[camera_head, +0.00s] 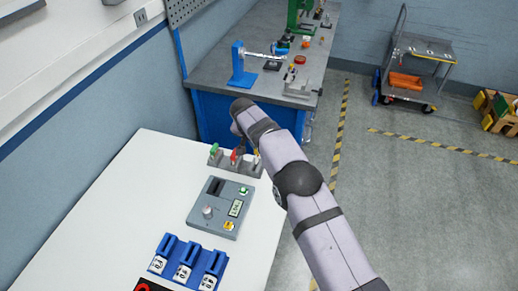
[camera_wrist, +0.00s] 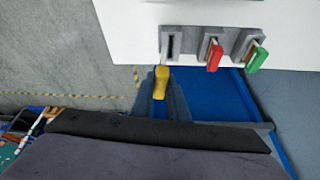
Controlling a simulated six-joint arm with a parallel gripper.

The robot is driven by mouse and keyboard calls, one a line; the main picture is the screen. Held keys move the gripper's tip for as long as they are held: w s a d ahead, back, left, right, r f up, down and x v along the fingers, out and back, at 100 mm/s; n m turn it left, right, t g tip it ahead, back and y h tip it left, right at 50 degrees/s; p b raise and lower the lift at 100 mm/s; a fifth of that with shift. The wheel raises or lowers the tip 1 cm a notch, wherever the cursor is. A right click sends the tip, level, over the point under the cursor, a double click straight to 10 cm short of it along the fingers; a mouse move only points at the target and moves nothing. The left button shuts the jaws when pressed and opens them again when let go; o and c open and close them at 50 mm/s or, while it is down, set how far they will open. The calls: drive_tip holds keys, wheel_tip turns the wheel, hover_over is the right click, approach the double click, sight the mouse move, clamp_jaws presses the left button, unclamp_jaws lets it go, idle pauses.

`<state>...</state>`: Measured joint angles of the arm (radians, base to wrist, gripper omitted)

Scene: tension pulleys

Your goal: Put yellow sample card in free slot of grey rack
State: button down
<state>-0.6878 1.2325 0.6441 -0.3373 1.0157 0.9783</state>
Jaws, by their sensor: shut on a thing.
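The grey rack (camera_head: 229,166) stands at the far end of the white table; it also shows in the wrist view (camera_wrist: 193,35). In the wrist view its left slot is empty and dark, the middle one holds a red card (camera_wrist: 214,55), and the right one a green card (camera_wrist: 258,58). My gripper (camera_wrist: 161,96) is shut on the yellow sample card (camera_wrist: 161,81). In that view, the card appears just below the empty slot and slightly left of it. In the head view my arm hides most of the gripper; a bit of yellow (camera_head: 257,152) shows by the rack's right end.
A grey device (camera_head: 220,207) with a display, knob and buttons sits nearer on the table. A blue holder (camera_head: 188,262) with several labelled pieces is in front of it. A blue workbench (camera_head: 205,110) with tools stands beyond the table. A cart (camera_head: 420,52) stands on the floor at the right.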

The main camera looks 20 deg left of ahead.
drive_tip(key=shift+w+a+r+n+y, duration=0.15)
drive_tip(key=shift+w+a+r+n, duration=0.05)
drive_tip(key=shift+w+a+n, duration=0.2)
drive_tip(key=shift+w+a+r+n+y, duration=0.15)
drive_tip(key=shift+w+a+n, duration=0.1)
drive_tip(key=shift+a+n, duration=0.2)
drive_tip(key=shift+f, duration=0.1)
drive_tip(key=shift+f+b, duration=1.55)
drive_tip(key=shift+f, duration=0.75)
drive_tip(key=shift+f+b, duration=0.3)
drive_tip(key=shift+b, duration=0.45)
drive_tip(key=shift+f+b, duration=1.55)
drive_tip(key=shift+f, duration=0.25)
idle(1.5)
drive_tip(key=c, duration=1.3)
unclamp_jaws()
drive_tip(key=shift+c, duration=0.2)
drive_tip(key=shift+r, duration=0.1)
